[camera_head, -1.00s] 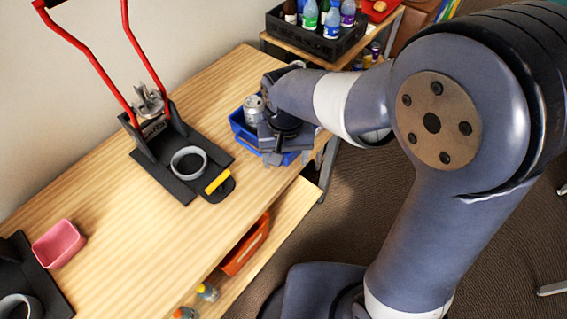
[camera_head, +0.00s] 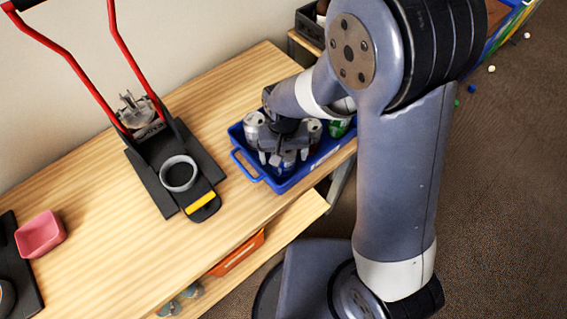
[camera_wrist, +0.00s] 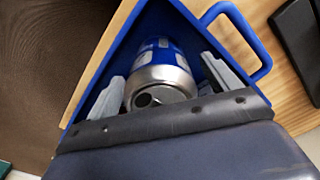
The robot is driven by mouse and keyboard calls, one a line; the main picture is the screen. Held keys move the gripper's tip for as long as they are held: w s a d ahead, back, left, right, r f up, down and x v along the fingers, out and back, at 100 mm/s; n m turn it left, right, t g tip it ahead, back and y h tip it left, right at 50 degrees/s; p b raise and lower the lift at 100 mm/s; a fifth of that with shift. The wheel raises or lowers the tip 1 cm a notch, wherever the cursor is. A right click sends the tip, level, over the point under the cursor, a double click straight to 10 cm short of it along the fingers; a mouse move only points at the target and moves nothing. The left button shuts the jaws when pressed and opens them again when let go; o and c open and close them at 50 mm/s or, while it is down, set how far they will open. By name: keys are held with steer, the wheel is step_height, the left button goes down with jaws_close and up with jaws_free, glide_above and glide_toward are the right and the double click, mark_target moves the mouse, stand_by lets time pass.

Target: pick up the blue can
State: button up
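The blue can (camera_wrist: 165,52), with a silver top, is in the blue tray (camera_wrist: 262,55) in the wrist view. My gripper (camera_wrist: 165,68) is open, with one finger on each side of the can; I cannot tell whether either touches it. In the head view my gripper (camera_head: 283,158) points down over the blue tray (camera_head: 243,168). A bit of blue shows between its fingers, but the can is mostly hidden there.
Other cans stand in the tray: a silver one (camera_head: 254,127) at the left and a green one (camera_head: 338,128) at the right. A black press with red handles (camera_head: 133,70) stands left of the tray. A pink bowl (camera_head: 40,234) is further left.

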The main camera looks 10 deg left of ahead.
steer(key=shift+c, duration=0.5)
steer(key=c, duration=1.2)
